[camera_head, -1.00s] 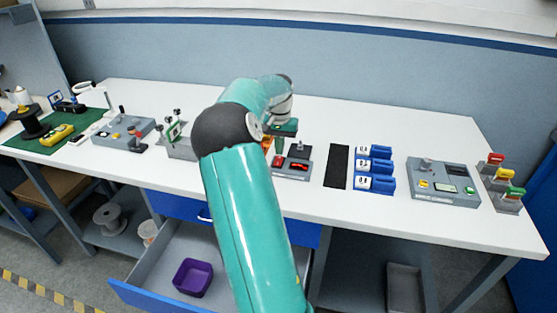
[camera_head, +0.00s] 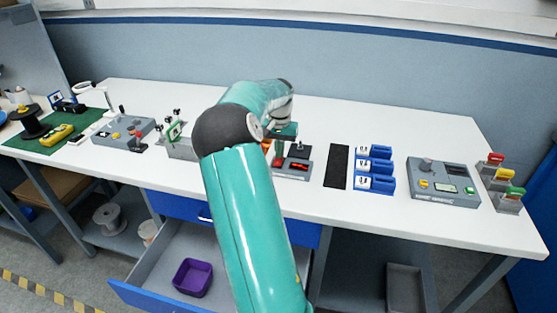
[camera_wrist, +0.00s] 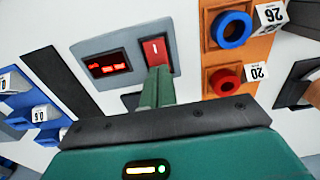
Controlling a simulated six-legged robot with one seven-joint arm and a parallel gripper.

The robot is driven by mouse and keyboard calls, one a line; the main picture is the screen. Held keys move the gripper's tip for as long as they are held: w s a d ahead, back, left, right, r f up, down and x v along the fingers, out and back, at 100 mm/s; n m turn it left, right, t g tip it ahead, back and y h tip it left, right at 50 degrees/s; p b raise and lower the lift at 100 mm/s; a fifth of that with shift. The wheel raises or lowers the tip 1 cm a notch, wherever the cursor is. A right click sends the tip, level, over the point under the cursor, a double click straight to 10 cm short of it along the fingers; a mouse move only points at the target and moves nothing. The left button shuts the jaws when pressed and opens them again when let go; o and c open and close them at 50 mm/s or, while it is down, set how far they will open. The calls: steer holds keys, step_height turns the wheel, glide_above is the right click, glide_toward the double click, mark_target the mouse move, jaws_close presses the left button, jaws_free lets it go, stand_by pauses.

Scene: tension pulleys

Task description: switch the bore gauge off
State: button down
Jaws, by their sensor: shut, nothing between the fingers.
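A small grey box with a lit red digit display (camera_wrist: 107,65) and a red rocker switch (camera_wrist: 154,51) lies under my gripper in the wrist view. The switch bears a white line mark. No name is readable on this box. My gripper (camera_wrist: 158,72) is shut and empty, its green fingertips at the near edge of the switch; whether they touch it I cannot tell. In the head view the same box (camera_head: 292,171) sits mid-table, partly behind my arm. A larger grey panel (camera_head: 441,184) with a knob, buttons and a green screen stands to the right, its label too small to read.
An orange block (camera_wrist: 237,50) with blue and red rings is just right of the switch in the wrist view. A black strip (camera_head: 337,167) and blue blocks (camera_head: 375,169) lie right of the box. An open drawer (camera_head: 222,273) juts out below the table.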

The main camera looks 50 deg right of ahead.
steer(key=shift+f, duration=0.3)
steer(key=shift+r, duration=3.55)
